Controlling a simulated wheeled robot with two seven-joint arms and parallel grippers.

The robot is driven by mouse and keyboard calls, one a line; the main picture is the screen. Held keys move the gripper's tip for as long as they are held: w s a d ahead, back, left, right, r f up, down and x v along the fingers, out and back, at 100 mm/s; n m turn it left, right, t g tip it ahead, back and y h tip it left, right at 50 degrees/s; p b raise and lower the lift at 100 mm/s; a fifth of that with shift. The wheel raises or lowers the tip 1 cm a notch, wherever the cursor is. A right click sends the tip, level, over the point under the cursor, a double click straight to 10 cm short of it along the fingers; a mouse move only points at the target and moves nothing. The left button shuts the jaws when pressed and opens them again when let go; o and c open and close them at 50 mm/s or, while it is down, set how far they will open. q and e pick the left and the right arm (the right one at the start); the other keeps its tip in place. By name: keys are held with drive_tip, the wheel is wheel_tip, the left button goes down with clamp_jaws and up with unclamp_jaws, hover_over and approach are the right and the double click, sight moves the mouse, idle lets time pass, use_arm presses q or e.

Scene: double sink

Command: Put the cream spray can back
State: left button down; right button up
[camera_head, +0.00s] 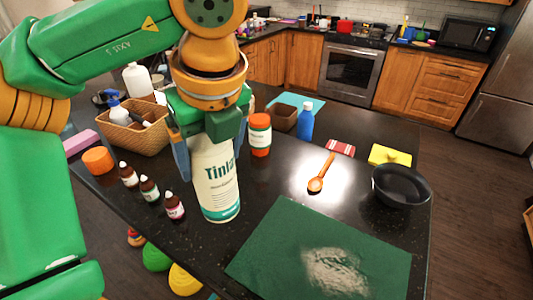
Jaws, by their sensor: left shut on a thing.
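The cream spray can (216,189) is a tall cream cylinder with green lettering and a green band at its base. It stands upright at the dark counter, left of the green mat. Its top is hidden by my left gripper (207,150), which comes down from above and is shut on the can's upper part. I cannot tell whether the can's base touches the counter. My right gripper is not in view.
Several small dark bottles (150,192) stand left of the can, with an orange-red jar (260,135) behind it. A wicker basket (140,138) is at the back left. The green mat (285,235) with pale powder, an orange spoon (320,174) and a black bowl (402,187) are to the right.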

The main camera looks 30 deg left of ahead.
use_arm(q)
drive_tip(key=w+a+f, duration=0.1)
drive_tip(key=w+f, duration=0.6)
drive_tip(key=f, duration=0.3)
drive_tip(key=shift+w+a, duration=0.15)
drive_tip(key=shift+w, duration=0.05)
drive_tip(key=shift+c, duration=1)
unclamp_jaws()
drive_tip(key=shift+f, duration=0.2)
drive_tip(key=shift+o, duration=1)
drive_tip(key=p+v, duration=0.1)
drive_tip(key=v, duration=1.1)
drive_tip(key=shift+r, duration=0.25)
